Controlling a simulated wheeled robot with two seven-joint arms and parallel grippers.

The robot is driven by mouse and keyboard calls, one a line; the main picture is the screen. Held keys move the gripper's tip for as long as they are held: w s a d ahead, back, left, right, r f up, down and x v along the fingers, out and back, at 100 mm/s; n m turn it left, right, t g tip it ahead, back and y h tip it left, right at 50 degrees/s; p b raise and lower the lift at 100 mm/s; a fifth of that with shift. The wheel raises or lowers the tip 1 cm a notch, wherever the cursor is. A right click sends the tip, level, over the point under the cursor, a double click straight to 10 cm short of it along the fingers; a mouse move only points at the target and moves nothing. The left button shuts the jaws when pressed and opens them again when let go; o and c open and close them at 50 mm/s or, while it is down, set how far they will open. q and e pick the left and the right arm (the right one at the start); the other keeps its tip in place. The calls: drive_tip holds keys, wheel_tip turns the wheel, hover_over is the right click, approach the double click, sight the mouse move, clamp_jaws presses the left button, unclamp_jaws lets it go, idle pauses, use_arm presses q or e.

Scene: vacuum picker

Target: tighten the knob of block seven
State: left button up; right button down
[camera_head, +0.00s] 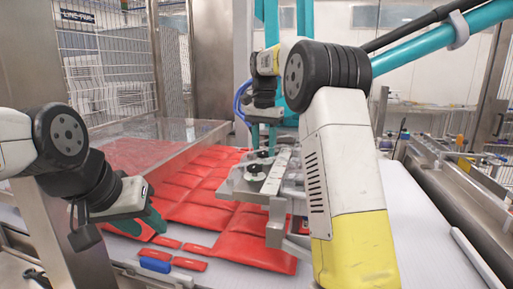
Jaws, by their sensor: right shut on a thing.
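A metal frame (240,188) with clamp blocks hangs low over red packs in the middle of the view. Black knobs (257,154) sit on top of it. My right gripper (268,138) points down at the far part of this frame and is shut on a knob; its fingertips and the held knob are mostly hidden. I cannot read any block number. My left gripper (150,222) is low at the left, apart from the frame, above the near red packs. I cannot tell whether its jaws are open or shut.
Flat red packs (255,250) cover the pale conveyor (425,235). A small blue piece (155,265) lies at the near edge. A clear cover (165,135) stands at left. Teal picker bars (425,45) cross overhead. The conveyor's right side is clear.

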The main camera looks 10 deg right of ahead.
sight(264, 152)
idle(0.4)
drive_tip(key=c, duration=0.9)
unclamp_jaws()
wheel_tip(264, 152, up, 6)
drive_tip(key=shift+w+r, duration=0.15)
drive_tip(key=shift+r, duration=0.7)
drive_tip(key=shift+r, duration=0.1)
